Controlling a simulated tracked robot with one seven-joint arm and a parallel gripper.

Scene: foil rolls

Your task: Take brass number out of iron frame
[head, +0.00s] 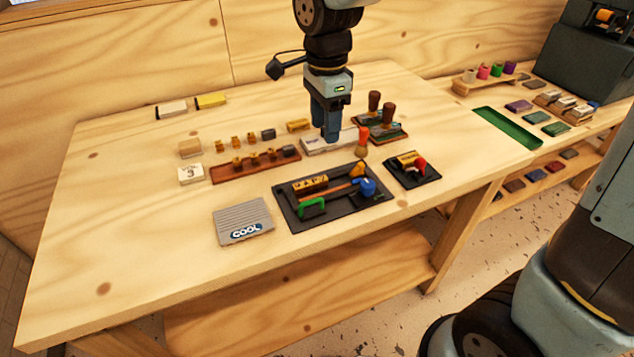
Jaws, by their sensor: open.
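A dark iron-looking frame (283,202) lies flat near the table's front, holding a brass-coloured row of characters (310,184), a green handle (312,207) and a blue knob (367,186). A smaller dark frame (424,181) to its right holds a brass-coloured piece (408,160) beside a red knob (420,165). The characters are too small to read surely, so I cannot tell which piece is the brass number.
A brown rack (225,174) with small brass pieces stands left. A grey COOL pad (240,217) lies at front left. Wooden-handled stamps (388,113) stand behind right.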

